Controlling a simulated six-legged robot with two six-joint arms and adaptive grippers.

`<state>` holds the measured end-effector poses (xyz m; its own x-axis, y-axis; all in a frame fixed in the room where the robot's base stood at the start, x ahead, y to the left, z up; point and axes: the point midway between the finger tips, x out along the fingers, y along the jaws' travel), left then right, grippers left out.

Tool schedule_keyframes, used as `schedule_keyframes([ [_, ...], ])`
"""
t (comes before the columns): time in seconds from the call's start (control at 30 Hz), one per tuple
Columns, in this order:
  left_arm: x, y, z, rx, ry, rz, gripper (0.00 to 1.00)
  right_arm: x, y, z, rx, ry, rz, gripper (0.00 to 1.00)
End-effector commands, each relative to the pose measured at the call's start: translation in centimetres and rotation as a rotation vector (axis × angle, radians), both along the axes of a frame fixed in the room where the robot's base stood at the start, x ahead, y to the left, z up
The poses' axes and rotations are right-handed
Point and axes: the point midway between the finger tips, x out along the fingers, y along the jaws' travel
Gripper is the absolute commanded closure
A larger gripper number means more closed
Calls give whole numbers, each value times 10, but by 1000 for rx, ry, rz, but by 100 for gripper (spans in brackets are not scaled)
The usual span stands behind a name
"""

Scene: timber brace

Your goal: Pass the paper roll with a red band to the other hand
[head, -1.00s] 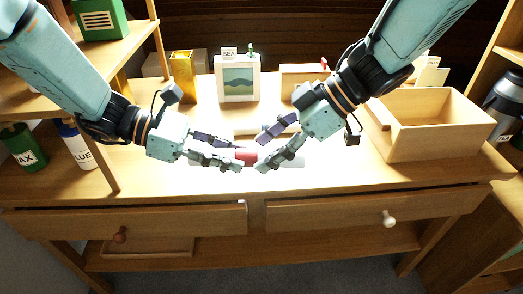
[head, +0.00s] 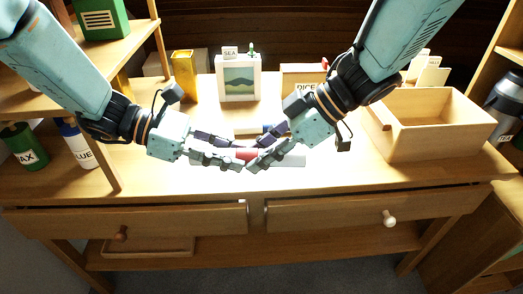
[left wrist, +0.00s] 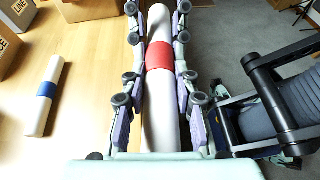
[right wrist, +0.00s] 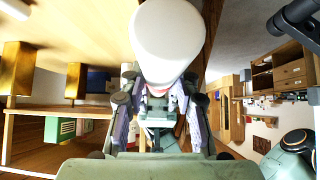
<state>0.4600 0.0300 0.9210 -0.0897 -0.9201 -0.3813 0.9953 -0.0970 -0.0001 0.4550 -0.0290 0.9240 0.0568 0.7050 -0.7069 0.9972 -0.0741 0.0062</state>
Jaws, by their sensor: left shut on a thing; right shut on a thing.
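The paper roll with a red band (left wrist: 160,100) is a white tube held lengthwise above the desk; its red band (head: 247,154) shows between the two grippers in the head view. My left gripper (head: 241,154) is shut on the roll, with its fingers on both sides of it in the left wrist view. My right gripper (head: 256,157) is shut on the same roll from the right. In the right wrist view the roll's white end (right wrist: 168,40) is large between the fingers and hides much of what lies beyond.
A roll with a blue band (left wrist: 47,90) lies on the desk. An open wooden box (head: 425,140) stands at the right. A framed picture (head: 238,80) and a gold box (head: 184,75) stand at the back. The desk's left front is clear.

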Motion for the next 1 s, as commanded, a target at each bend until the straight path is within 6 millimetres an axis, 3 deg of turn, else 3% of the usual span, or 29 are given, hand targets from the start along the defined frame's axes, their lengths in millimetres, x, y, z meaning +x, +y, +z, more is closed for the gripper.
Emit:
schedule_keyframes([
  [0.23,0,0,0,-1,0,-1,100,0,0,0,0,-1,-1,100],
  [0.27,0,0,0,-1,0,-1,68,0,0,0,0,-1,-1,100],
  [0.53,0,0,0,0,0,-1,45,0,0,0,0,-1,-1,100],
  [0.87,0,0,2,0,-1,0,44,0,0,0,0,-1,-1,100],
  [1.0,0,0,16,0,-3,-1,44,0,0,0,0,-1,-1,100],
])
